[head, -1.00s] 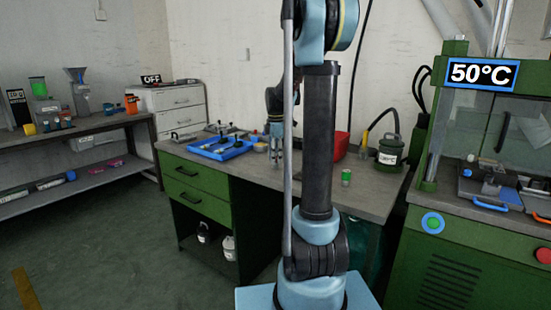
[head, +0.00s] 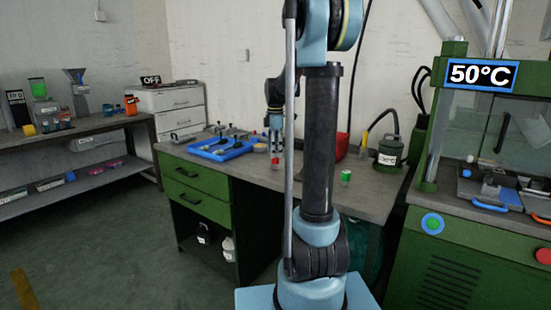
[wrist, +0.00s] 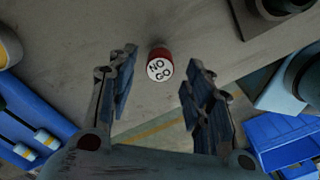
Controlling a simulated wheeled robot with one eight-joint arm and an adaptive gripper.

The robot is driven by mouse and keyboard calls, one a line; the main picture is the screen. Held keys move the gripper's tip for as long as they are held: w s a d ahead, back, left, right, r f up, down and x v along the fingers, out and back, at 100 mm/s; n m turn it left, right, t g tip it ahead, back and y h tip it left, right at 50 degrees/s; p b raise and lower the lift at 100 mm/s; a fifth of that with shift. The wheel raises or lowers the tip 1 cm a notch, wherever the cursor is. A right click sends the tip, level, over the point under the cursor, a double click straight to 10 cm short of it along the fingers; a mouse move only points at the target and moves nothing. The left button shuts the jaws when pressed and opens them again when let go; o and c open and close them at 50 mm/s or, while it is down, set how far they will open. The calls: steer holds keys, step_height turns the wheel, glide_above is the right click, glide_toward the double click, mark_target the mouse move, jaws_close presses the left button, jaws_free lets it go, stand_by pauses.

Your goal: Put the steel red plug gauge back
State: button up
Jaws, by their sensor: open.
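The red plug gauge (wrist: 160,64) stands on the grey bench in the wrist view. Its white end face, marked NO GO, points up at the camera. In the head view it is a small red spot (head: 275,160) on the bench, just below my gripper (head: 276,147). In the wrist view my gripper (wrist: 158,88) has its two fingers spread wide. The gauge shows in the gap, beyond the fingertips, and no finger touches it. The gripper is open and empty.
A blue tray (head: 221,154) with dark tools lies left of the gripper on the bench (head: 310,182). A green cylinder (head: 346,175) stands near the front right, and a dark green canister (head: 390,151) behind it. A red bin (head: 341,146) is at the back.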

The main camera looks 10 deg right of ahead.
step_height(320, 180, up, 9)
steer(key=s+f+m, duration=0.3)
steer(key=s+m, duration=0.1)
steer(key=s, duration=0.6)
steer(key=s+f+m+t, duration=0.1)
steer(key=s+f+m, duration=0.6)
steer(key=s, duration=0.5)
steer(key=s+f+m+t, duration=0.1)
steer(key=s+f+m, duration=0.5)
steer(key=s+f, duration=0.6)
steer(key=shift+s+d+m, duration=0.15)
steer(key=shift+s+m, duration=0.25)
steer(key=shift+s, duration=0.05)
